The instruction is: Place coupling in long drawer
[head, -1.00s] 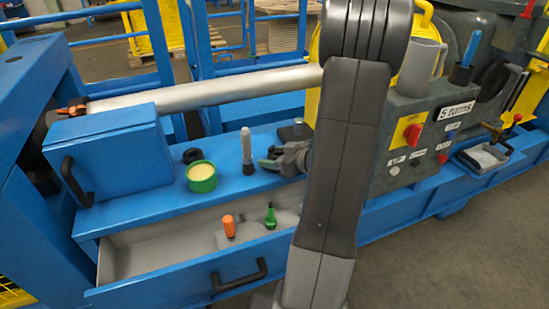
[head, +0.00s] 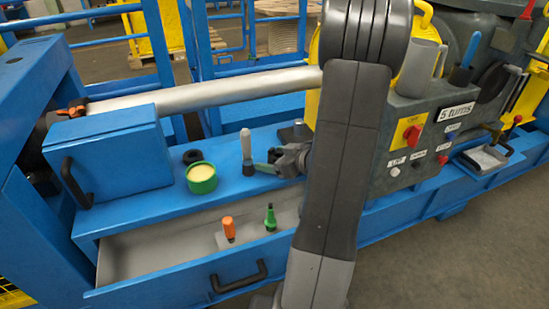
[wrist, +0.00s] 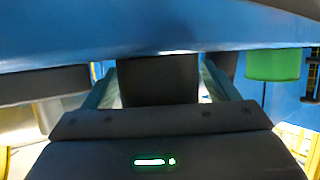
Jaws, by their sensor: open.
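An upright grey rod with a dark lower end (head: 246,146) stands on the blue bench ledge; I cannot tell for certain that it is the coupling. My gripper (head: 258,167) is low beside its dark base, from the right, with jaws open. In the wrist view, a dark upright body (wrist: 158,80) stands between the two greenish fingers, seemingly the base; contact is unclear. The long drawer (head: 150,248) below is pulled open. It holds an orange-handled piece (head: 228,227) and a green-topped piece (head: 270,216).
A green tub with yellow contents (head: 201,178) and a black ring (head: 192,156) are left of the rod. A blue box with a handle (head: 110,155) stands further left. The grey control box (head: 420,130) is to the right. The drawer's left part is bare.

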